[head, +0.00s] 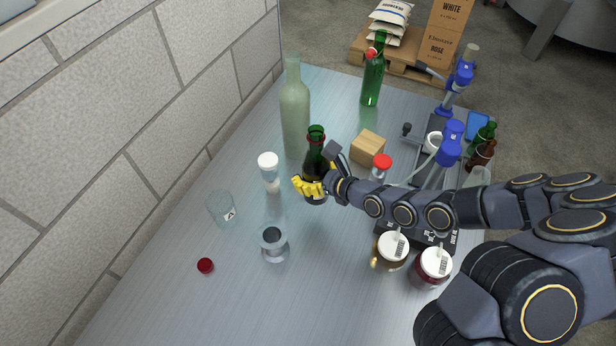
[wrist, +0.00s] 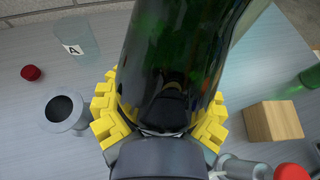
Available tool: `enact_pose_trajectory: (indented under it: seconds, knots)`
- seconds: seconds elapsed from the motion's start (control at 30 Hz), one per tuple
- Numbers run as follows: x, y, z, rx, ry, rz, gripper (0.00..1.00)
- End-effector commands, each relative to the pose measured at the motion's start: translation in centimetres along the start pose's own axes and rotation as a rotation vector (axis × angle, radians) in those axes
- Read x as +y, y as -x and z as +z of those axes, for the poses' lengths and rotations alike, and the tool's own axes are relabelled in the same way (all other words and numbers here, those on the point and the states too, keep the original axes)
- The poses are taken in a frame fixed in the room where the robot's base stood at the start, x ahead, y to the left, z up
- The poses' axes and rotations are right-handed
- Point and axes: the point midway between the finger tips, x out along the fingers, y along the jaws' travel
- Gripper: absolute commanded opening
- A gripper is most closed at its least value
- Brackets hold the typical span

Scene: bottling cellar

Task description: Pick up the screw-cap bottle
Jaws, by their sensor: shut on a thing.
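A dark green glass bottle (head: 316,150) with a red ring around its neck stands upright near the middle of the table. My gripper (head: 314,188), with yellow fingertips, is shut around its lower body. In the wrist view the bottle's green body (wrist: 180,60) fills the middle, with yellow finger pads on both sides of it. Whether its base touches the table is hidden by the fingers. A small red cap (head: 205,266) lies on the table at the left front and also shows in the wrist view (wrist: 31,73).
A tall pale bottle (head: 295,115) stands just behind, and a white-capped container (head: 268,160) close to the left. A wooden block (head: 367,148) is at the right. Jars (head: 393,250), a glass marked A (head: 221,210) and a metal cup (head: 273,243) stand around.

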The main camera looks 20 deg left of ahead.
Motion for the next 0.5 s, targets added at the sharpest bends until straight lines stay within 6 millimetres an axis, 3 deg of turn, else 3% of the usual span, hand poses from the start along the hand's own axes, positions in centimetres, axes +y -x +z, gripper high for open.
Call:
enact_pose_trajectory:
  seconds: [0.5]
  knots:
    - [0.1, 0.6, 1.5, -0.003, -0.001, 0.000, 0.19]
